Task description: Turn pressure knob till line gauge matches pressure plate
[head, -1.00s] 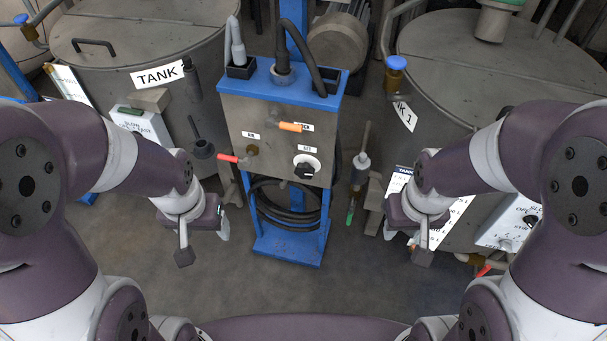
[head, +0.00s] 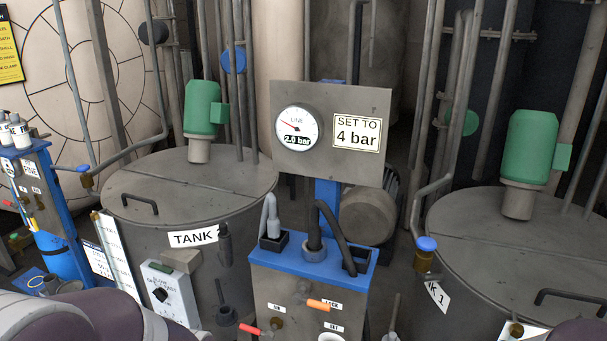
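The round line gauge (head: 297,127) is on a grey panel above the blue-topped unit and its readout shows 2.0 bar, though the small digits are slightly blurred. The pressure plate (head: 357,134) beside it reads SET TO 4 bar. The pressure knob's white dial (head: 331,337), under the SET label, shows only its top at the bottom edge; the black knob itself is out of view. An orange-handled lever (head: 319,304) by the LOCK label and a red-handled lever (head: 249,330) near AIR are on the same front. Neither gripper is in view now.
Two round grey tanks (head: 190,180) flank the unit, with green motors (head: 201,108) on top. A control box with a black dial (head: 161,295) is at lower left. Hoses (head: 328,232) rise from the unit's blue top.

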